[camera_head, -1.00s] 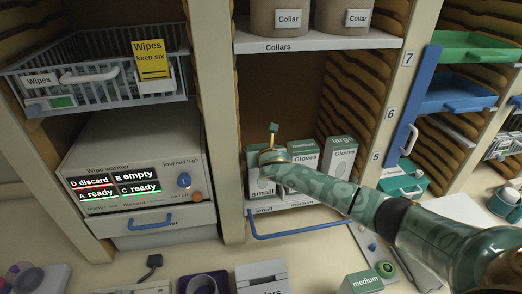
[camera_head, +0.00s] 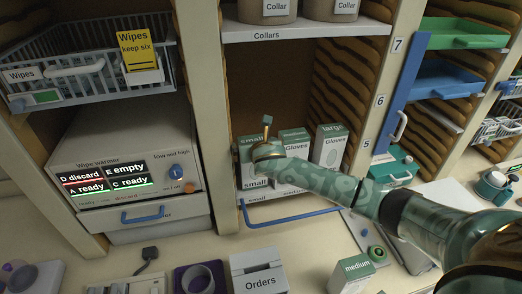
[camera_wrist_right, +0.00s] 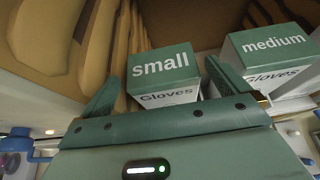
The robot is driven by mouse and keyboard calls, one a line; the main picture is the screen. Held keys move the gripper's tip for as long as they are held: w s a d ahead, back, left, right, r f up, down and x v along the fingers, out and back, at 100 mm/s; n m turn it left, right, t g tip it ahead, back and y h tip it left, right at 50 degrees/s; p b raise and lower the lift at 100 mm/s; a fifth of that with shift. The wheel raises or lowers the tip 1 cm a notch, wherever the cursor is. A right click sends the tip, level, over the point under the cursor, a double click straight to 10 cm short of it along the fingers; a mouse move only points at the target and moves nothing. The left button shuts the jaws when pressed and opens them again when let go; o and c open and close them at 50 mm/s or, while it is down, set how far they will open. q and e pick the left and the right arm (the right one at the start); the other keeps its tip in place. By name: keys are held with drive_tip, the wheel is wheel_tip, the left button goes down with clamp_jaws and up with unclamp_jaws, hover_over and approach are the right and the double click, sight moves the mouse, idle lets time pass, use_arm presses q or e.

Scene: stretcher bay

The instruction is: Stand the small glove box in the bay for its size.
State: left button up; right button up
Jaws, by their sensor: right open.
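The small glove box (camera_head: 246,158), green and white, stands upright at the left end of the glove shelf, above a "small" shelf label. My right gripper (camera_head: 266,140) is in front of its upper part and hides some of it. In the right wrist view, the fingers of my right gripper (camera_wrist_right: 166,72) are spread apart, with the small glove box (camera_wrist_right: 164,72) showing beyond and between them. I cannot tell whether they touch it. The medium box (camera_head: 293,146) and the large box (camera_head: 331,146) stand to its right. My left gripper is out of view.
A blue rail (camera_head: 290,216) runs along the shelf front. Another medium box (camera_head: 350,273) and an Orders box (camera_head: 259,270) are on the counter below. A divider post (camera_head: 214,130) separates the glove bay from the wipe warmer (camera_head: 128,150). Collars (camera_head: 262,12) sit above.

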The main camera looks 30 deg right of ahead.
drive_tip(key=v, duration=1.2)
drive_tip(key=shift+s+r, duration=0.2)
drive_tip(key=shift+s, duration=0.1)
drive_tip(key=shift+f, duration=0.1)
